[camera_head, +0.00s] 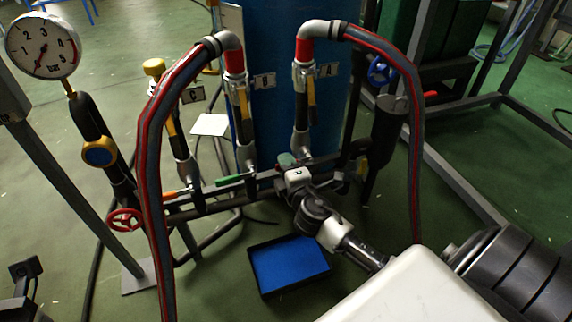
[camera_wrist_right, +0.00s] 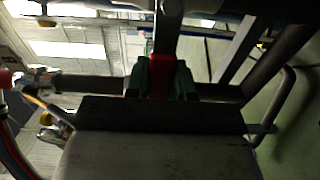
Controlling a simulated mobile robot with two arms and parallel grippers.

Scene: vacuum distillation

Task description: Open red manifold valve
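My right gripper (camera_head: 288,162) reaches down to the manifold pipe (camera_head: 210,203) at its right part. In the right wrist view a red valve handle (camera_wrist_right: 161,63) sits between the green fingertips (camera_wrist_right: 161,75), which close against it from both sides. In the head view the gripper hides this red handle. A green lever (camera_head: 230,180) and an orange lever (camera_head: 170,195) sit on the same manifold, to the left of my gripper. My left gripper is not in view.
A red handwheel (camera_head: 125,219) and a pressure gauge (camera_head: 43,46) stand at the left. Two red-grey hoses (camera_head: 150,170) arch over the manifold. A blue tray (camera_head: 288,265) lies on the floor below, and a blue column (camera_head: 285,90) stands behind.

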